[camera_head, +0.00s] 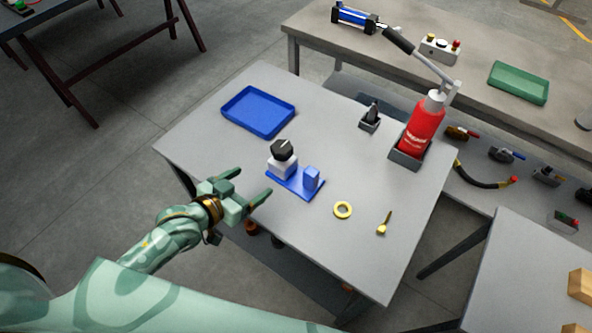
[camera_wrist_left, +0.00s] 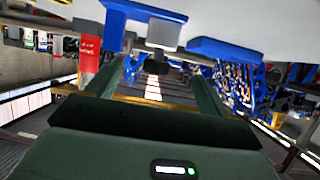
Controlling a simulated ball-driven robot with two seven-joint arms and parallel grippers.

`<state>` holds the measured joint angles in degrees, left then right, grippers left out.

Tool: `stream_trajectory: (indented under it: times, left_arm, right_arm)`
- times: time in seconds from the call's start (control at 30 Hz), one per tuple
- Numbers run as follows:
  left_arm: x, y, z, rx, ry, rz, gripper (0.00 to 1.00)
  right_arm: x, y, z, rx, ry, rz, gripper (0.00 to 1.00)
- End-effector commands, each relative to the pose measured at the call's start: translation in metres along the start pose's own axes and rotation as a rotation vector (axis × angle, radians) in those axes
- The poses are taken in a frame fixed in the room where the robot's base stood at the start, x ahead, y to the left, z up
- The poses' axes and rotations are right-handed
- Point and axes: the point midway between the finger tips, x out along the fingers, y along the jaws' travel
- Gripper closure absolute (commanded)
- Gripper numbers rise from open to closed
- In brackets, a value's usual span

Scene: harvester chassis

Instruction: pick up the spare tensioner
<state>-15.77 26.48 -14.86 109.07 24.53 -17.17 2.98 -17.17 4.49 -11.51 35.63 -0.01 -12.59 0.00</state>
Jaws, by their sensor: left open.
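No part is labelled as the spare tensioner, so I cannot tell for certain which one it is. A blue plate (camera_head: 290,185) on the grey table carries a white block with a black faceted top (camera_head: 283,152) and a small blue block (camera_head: 311,178). My left gripper (camera_head: 254,184) is open and empty, just left of the plate near the table edge. In the left wrist view, which appears upside down, the white block (camera_wrist_left: 163,33) shows beyond and between the spread fingers (camera_wrist_left: 158,88), apart from them. My right gripper is out of view.
A blue tray (camera_head: 258,111) lies at the table's back left. A red canister (camera_head: 422,128) with a lever stands in a holder at right, near a small black part (camera_head: 372,112). A yellow ring (camera_head: 342,210) and brass pin (camera_head: 384,222) lie in front.

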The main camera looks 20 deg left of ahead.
Motion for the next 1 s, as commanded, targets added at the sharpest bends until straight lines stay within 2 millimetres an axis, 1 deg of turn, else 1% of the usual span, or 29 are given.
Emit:
stream_trajectory:
  times: [0.03, 0.1, 0.2, 0.3, 0.4, 0.57, 0.7, 0.8, 0.9, 1.0]
  left_arm:
    - [0.015, 0.0, 0.002, -0.001, 0.002, 0.0, 0.2]
    - [0.033, 0.0, 0.003, -0.001, 0.002, -0.001, 0.2]
    - [0.058, 0.0, 0.004, -0.001, 0.0, 0.0, 0.2]
    - [0.077, 0.0, 0.004, 0.0, -0.001, -0.001, 0.2]
    - [0.088, 0.0, 0.003, 0.0, -0.001, 0.0, 0.2]
    - [0.101, 0.0, 0.002, 0.001, -0.001, 0.0, 0.2]
    - [0.126, -0.001, 0.002, 0.0, -0.001, 0.0, 0.2]
    - [0.139, -0.001, 0.002, 0.0, -0.003, -0.001, 0.2]
    - [0.144, -0.001, 0.0, 0.001, -0.002, -0.001, 0.2]
    - [0.144, -0.001, -0.001, 0.002, -0.002, -0.001, 0.2]
  right_arm:
    - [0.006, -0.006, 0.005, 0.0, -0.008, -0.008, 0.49]
    - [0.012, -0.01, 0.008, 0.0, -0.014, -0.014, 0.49]
    - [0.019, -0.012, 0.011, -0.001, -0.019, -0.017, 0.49]
    - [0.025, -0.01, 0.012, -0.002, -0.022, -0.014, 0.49]
    - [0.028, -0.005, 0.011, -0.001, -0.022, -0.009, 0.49]
    - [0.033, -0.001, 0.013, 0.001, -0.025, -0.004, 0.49]
    - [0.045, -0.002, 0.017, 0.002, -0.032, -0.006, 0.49]
    - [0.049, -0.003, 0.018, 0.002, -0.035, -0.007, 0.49]
    - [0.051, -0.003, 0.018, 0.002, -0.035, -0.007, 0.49]
    - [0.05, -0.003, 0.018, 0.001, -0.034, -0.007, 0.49]
